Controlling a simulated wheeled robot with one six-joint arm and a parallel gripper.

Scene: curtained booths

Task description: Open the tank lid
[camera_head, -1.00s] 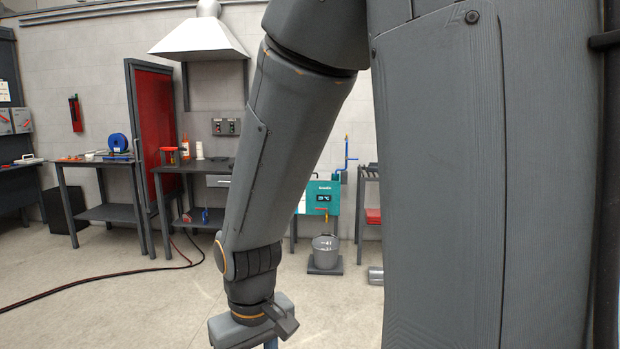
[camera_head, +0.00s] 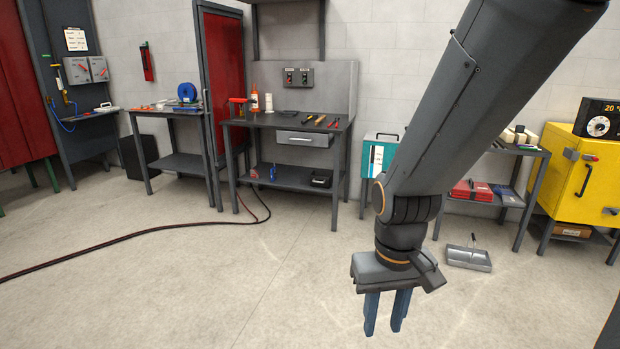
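A teal box (camera_head: 372,142) with a white label stands against the back wall, likely the tank. My arm hides its right and lower parts, and I cannot make out a lid clearly. My gripper (camera_head: 386,328) hangs in front of the scene, pointing down, with its two blue fingers apart and nothing between them. It is well short of the teal box and apart from everything.
A workbench (camera_head: 292,182) with tools and a drawer (camera_head: 303,139) stands left of the teal box. A yellow cabinet (camera_head: 583,178) and a shelf table (camera_head: 515,209) stand at right. A metal pan (camera_head: 468,258) lies on the floor. A dark hose (camera_head: 140,233) crosses the open floor at left.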

